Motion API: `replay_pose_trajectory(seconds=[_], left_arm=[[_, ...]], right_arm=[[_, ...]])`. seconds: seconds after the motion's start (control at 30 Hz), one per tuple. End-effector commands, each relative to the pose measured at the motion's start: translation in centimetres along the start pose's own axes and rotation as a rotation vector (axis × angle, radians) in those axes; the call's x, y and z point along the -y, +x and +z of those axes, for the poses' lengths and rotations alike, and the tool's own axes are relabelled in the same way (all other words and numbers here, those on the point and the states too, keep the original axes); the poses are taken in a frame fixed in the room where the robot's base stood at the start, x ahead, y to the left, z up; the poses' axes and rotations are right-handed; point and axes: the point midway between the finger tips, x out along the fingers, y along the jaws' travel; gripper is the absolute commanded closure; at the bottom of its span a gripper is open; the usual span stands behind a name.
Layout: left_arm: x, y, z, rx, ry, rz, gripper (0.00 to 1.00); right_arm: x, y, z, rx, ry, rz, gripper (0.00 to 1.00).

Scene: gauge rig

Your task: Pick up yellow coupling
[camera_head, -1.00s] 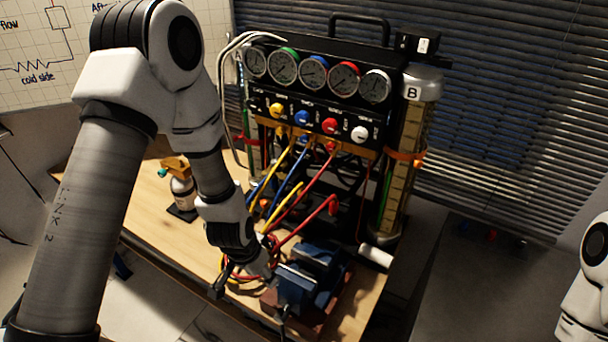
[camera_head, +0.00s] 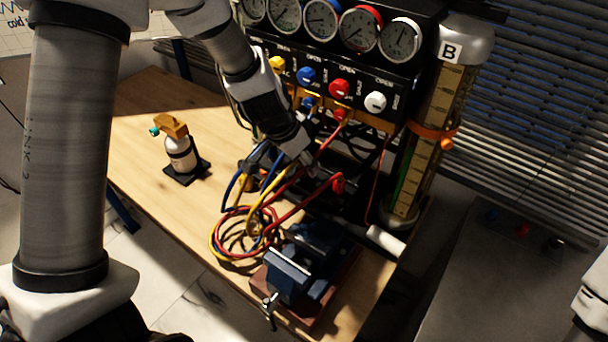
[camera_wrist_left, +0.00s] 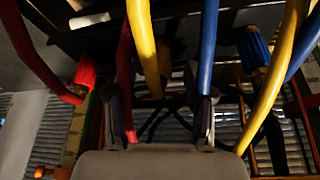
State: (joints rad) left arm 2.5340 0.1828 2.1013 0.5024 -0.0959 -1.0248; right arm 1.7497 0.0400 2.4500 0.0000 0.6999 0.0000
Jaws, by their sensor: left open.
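My left gripper (camera_head: 286,166) is among the hoses below the gauge panel, and its fingers are partly hidden there. In the left wrist view its two fingers (camera_wrist_left: 161,122) stand apart. A yellow hose (camera_wrist_left: 144,45) runs down into the gap between them, with a brownish-yellow end low in the gap. I cannot tell whether that end is the yellow coupling or whether a finger touches it. A blue hose (camera_wrist_left: 208,45) passes at the right finger, and a red hose (camera_wrist_left: 124,70) at the left finger. My right gripper is out of view.
A blue vise (camera_head: 290,275) stands at the table's front. Coiled hoses (camera_head: 232,247) lie beside it. The gauge panel (camera_head: 325,75) rises behind, with cylinder B (camera_head: 430,130) at right. A small bottle (camera_head: 181,155) stands on a black base at left. The wooden table (camera_head: 140,110) is clear around it.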

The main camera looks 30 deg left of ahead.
Motion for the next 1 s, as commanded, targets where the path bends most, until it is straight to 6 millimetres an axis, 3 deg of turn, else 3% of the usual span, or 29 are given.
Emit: replay_pose_trajectory(seconds=[0.03,0.27,0.37,0.43,0.8,1.0], left_arm=[[0.0,1.2,0.2,0.0,0.001,-0.001,0.47],[0.0,1.1,-0.1,-0.001,0.0,-0.001,0.47],[0.0,1.1,-0.1,-0.001,0.0,-0.001,0.75],[0.0,1.1,0.0,-0.001,0.0,-0.001,1.0],[0.0,1.1,0.0,0.001,0.0,0.0,1.0],[0.1,0.2,-0.6,0.001,0.0,-0.001,1.0]], right_arm=[[0.0,1.1,0.0,0.0,0.0,0.0,0.6],[0.0,0.8,0.0,-0.001,0.0,0.0,0.6],[0.0,0.8,0.0,0.0,0.0,0.0,0.6],[0.0,0.8,0.0,0.0,0.0,0.0,0.6],[0.0,0.8,0.0,0.0,0.0,0.0,0.6],[0.0,-0.2,0.0,0.0,0.0,0.0,0.6]])
